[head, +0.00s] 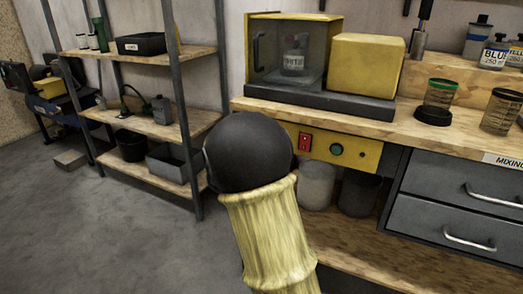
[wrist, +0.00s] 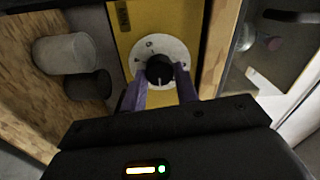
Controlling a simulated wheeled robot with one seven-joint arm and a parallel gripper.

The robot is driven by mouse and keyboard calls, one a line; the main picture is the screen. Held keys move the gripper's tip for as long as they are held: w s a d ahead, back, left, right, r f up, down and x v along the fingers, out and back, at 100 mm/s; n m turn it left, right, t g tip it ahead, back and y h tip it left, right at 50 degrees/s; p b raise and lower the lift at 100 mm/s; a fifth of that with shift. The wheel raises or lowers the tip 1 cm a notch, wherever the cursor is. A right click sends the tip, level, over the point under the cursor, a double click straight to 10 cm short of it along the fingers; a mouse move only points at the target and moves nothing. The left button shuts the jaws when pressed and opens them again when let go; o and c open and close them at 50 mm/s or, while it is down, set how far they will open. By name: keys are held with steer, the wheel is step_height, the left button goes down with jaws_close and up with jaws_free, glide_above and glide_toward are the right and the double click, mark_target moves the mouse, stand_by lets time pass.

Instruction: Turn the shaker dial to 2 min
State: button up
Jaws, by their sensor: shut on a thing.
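The shaker dial (wrist: 160,70) is a black round knob on a white disc, set in a yellow panel, in the wrist view. The disc's marks are too small to read, so I cannot tell which setting the dial is at. My gripper (wrist: 159,79) has its two purple fingers on either side of the knob, shut on it. The shaker (head: 365,66) is a yellow machine with a windowed chamber holding a labelled can (head: 294,54), on the bench in the head view. There, my arm hides the dial and the gripper.
The yellow panel (head: 362,153) under the bench top carries a red switch (head: 304,142) and a green button (head: 336,150). Two grey containers (head: 317,185) stand below it. Drawers (head: 455,190) are at right, a shelf rack (head: 150,122) at left.

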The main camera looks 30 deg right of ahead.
steer(key=shift+f+m+b, duration=0.1)
steer(key=shift+m+b, duration=0.4)
steer(key=shift+b, duration=0.05)
steer(key=o, duration=1)
steer(key=shift+a, duration=0.1)
steer(key=p+v, duration=0.3)
steer(key=v, duration=1.4)
steer(key=shift+s+a, duration=0.1)
steer(key=shift+a, duration=0.05)
